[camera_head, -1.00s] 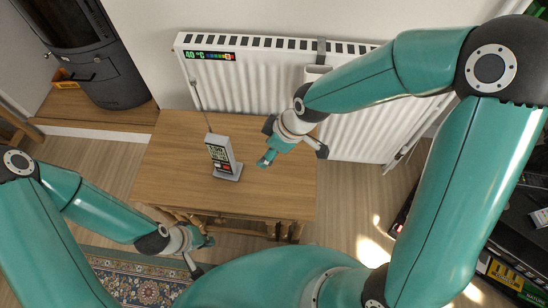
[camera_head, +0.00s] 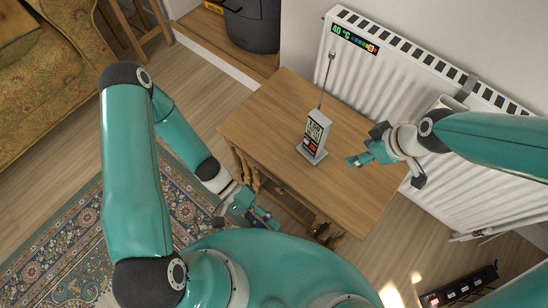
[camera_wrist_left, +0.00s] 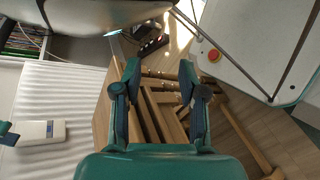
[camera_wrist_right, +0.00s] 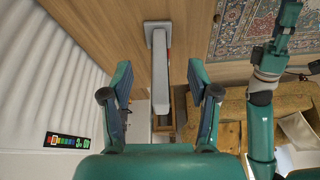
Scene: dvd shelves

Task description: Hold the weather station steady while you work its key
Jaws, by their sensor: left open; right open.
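The weather station (camera_head: 315,132) stands upright on the wooden table (camera_head: 265,115). It is a slim grey-white unit on a grey foot, with a dark display, a red patch low on its front and a thin rod antenna. The key is too small to make out. My right gripper (camera_head: 362,160) is open and empty just right of it, apart from it. In the right wrist view the station (camera_wrist_right: 160,70) shows edge-on between the open fingers (camera_wrist_right: 160,80). My left gripper (camera_head: 264,217) is open and empty beyond the table's front edge; its fingers (camera_wrist_left: 160,78) frame the table's underside.
A white radiator (camera_head: 400,75) with a temperature strip (camera_head: 354,39) stands behind the table and carries a small white box (camera_head: 446,104). A patterned rug (camera_head: 60,240) and an armchair (camera_head: 45,75) lie left. A black power strip (camera_head: 460,287) is at lower right. The table's left part is clear.

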